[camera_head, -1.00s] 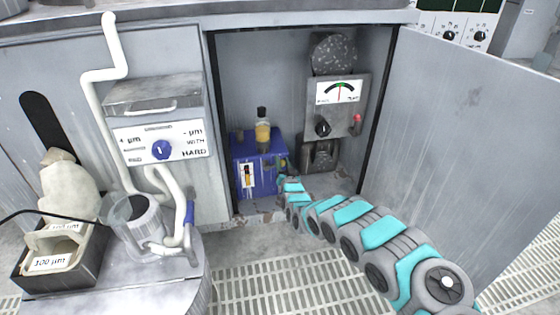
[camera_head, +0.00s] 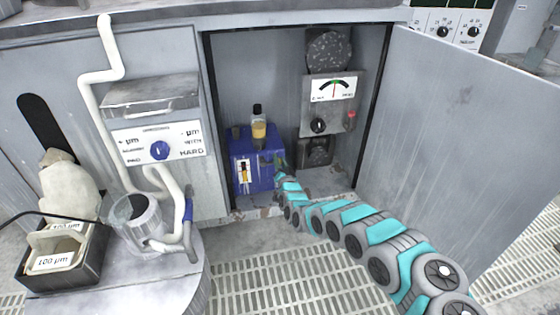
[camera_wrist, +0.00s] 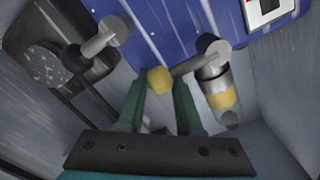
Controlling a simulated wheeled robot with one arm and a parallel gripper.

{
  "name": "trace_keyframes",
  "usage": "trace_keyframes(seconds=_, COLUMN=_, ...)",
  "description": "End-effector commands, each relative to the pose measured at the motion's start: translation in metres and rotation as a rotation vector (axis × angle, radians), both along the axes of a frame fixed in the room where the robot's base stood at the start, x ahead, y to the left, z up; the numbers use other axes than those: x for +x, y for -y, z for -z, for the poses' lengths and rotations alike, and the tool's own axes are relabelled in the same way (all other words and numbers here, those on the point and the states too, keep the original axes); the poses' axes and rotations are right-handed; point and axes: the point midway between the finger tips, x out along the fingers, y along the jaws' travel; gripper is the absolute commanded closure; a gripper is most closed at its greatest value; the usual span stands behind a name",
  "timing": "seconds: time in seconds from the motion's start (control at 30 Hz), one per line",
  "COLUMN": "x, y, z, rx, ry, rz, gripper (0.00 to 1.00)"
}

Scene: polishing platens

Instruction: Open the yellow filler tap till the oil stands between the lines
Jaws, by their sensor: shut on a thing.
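The blue oil unit (camera_head: 254,158) stands inside the open cabinet, with an amber-filled bottle (camera_head: 258,129) upright on top. A small sight window (camera_head: 243,172) is on its front; the oil level and lines are too small to read. In the wrist view the yellow knob (camera_wrist: 159,80) of the filler tap sits at the end of a grey lever, between the green fingertips of my gripper (camera_wrist: 160,88). My gripper is shut on this knob. The lever joins a grey pipe fitting with an amber-banded cylinder (camera_wrist: 221,97). In the head view my fingers are mostly hidden at the unit's right side.
A second grey lever (camera_wrist: 105,38) with a round end lies left of my fingers in the wrist view. A dial panel (camera_head: 332,92) hangs on the cabinet's right inside. The open door (camera_head: 460,130) stands right of my arm. Grating floor (camera_head: 275,285) is clear in front.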

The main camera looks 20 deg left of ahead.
Motion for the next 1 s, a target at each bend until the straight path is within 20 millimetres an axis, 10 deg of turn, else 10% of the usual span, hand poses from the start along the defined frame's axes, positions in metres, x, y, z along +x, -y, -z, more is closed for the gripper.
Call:
trace_keyframes(seconds=0.03, x=-0.010, y=-0.011, z=0.007, rx=-0.008, ry=-0.011, rz=-0.021, gripper=1.00)
trace_keyframes(seconds=0.07, x=-0.010, y=-0.011, z=0.007, rx=-0.008, ry=-0.011, rz=-0.021, gripper=0.62)
trace_keyframes(seconds=0.37, x=-0.007, y=-0.008, z=0.006, rx=-0.007, ry=-0.009, rz=-0.015, gripper=0.29)
trace_keyframes(seconds=1.0, x=-0.028, y=0.012, z=0.003, rx=-0.010, ry=-0.005, rz=-0.008, gripper=0.28)
